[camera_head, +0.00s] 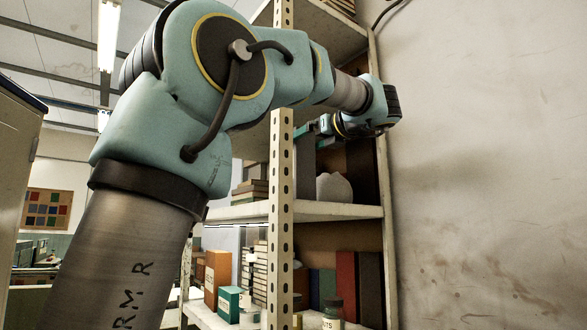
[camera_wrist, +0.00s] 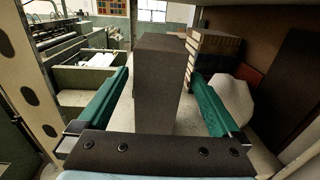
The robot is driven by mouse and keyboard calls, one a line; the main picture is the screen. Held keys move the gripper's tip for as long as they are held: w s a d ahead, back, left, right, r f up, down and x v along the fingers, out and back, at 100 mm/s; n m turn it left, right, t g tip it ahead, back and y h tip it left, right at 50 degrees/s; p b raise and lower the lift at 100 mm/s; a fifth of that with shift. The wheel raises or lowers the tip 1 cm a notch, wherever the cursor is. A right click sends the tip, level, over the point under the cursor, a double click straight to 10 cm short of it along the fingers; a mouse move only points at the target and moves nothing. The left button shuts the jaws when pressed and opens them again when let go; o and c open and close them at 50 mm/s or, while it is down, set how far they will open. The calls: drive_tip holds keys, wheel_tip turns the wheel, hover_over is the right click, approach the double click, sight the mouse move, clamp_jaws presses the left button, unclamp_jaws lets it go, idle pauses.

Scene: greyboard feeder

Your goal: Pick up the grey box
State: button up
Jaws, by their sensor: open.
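The grey box (camera_wrist: 160,85) is a tall, plain dark-grey block standing upright on the shelf in the middle of the wrist view. My gripper (camera_wrist: 159,72) is open, with one green finger on the left and one on the right of the box. Gaps show between both fingers and the box. The grey box (camera_head: 306,172) shows there as a dark upright shape just right of the shelf post.
A white rounded lump (camera_wrist: 232,98) sits close beside the right finger. A stack of books (camera_wrist: 211,50) stands behind on the right. The perforated shelf post (camera_head: 282,160) stands in front. Lower shelf holds books, a jar (camera_head: 333,312) and boxes. A bare wall (camera_head: 480,150) is at right.

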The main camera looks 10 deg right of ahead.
drive_tip(key=p+x, duration=0.1)
drive_tip(key=x, duration=0.5)
drive_tip(key=shift+a+p, duration=0.2)
drive_tip(key=shift+p, duration=0.2)
drive_tip(key=shift+w, duration=0.1)
clamp_jaws()
idle(0.4)
